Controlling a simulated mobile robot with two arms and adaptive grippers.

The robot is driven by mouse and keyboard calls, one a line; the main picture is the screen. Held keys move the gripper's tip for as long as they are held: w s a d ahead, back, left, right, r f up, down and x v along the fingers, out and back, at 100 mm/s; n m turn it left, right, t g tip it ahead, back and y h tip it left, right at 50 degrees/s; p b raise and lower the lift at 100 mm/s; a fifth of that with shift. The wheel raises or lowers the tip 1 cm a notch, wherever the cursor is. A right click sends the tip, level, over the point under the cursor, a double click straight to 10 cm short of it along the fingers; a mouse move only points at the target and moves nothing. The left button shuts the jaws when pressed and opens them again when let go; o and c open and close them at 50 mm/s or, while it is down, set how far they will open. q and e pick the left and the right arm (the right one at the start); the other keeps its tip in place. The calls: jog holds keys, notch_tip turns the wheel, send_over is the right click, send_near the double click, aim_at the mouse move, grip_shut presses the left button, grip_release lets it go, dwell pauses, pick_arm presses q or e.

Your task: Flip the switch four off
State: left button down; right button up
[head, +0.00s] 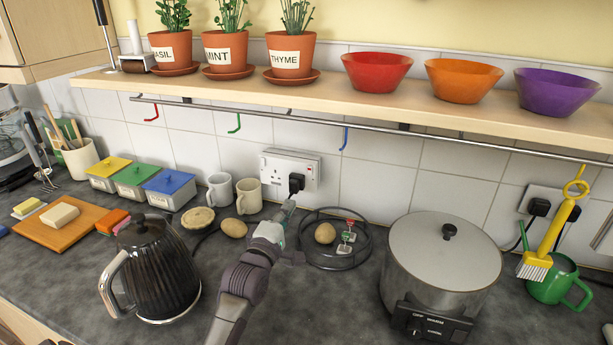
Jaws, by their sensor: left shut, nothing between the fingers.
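A white double wall socket (289,168) is on the tiles under the shelf. A black plug (296,183) sits in its right half, and its left half is empty. A second wall socket (541,196) on the right holds black plugs. Small switches and markings are too small to read, so I cannot tell which switch is number four. My left gripper (290,204) is shut and empty. Its tip is just below the black plug at the first socket; I cannot tell if they touch. My right gripper is not in view.
Two mugs (249,196) stand left of my gripper, with potatoes (233,228) in front. A coiled black cable (355,262) lies to the right, beside a slow cooker (441,265). A black kettle (155,268) is front left.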

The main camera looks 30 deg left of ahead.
aim_at(310, 169)
pick_arm(q)
jog(key=p+x, duration=0.3)
jog(key=x, duration=0.9)
jog(key=shift+w+r, duration=0.15)
jog(key=shift+r, duration=0.05)
jog(key=shift+w+a+f+p, duration=0.1)
jog(key=shift+w+a+p, duration=0.15)
jog(key=shift+w, duration=0.35)
jog(key=shift+d, duration=0.1)
